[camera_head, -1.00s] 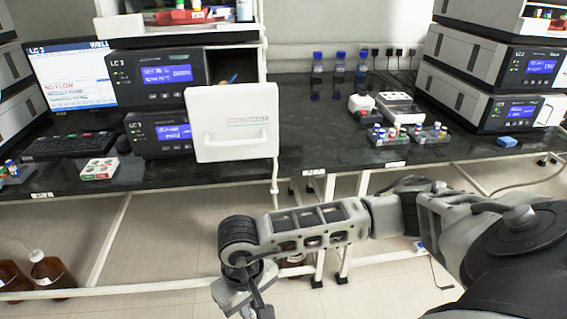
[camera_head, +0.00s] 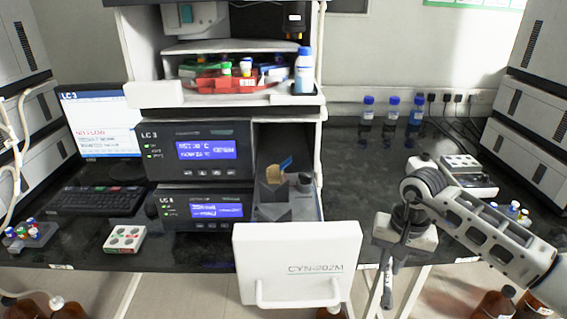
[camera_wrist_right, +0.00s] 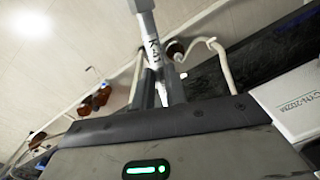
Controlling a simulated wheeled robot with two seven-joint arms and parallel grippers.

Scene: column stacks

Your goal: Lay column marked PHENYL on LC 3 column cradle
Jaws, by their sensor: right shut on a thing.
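My right gripper (camera_head: 388,285) hangs right of the open drawer, in front of the bench edge. Inside the drawer bay are grey fittings (camera_head: 272,205), a tan block (camera_head: 274,173) and a blue piece (camera_head: 286,163); I cannot tell which part is the cradle. My left gripper is not in view.
A monitor (camera_head: 100,122), keyboard (camera_head: 103,200) and white vial rack (camera_head: 124,239) are left of the stack. Bottles with blue caps (camera_head: 391,115) stand at the back. The black bench (camera_head: 350,185) right of the drawer is mostly clear. Brown bottles (camera_head: 490,305) stand below.

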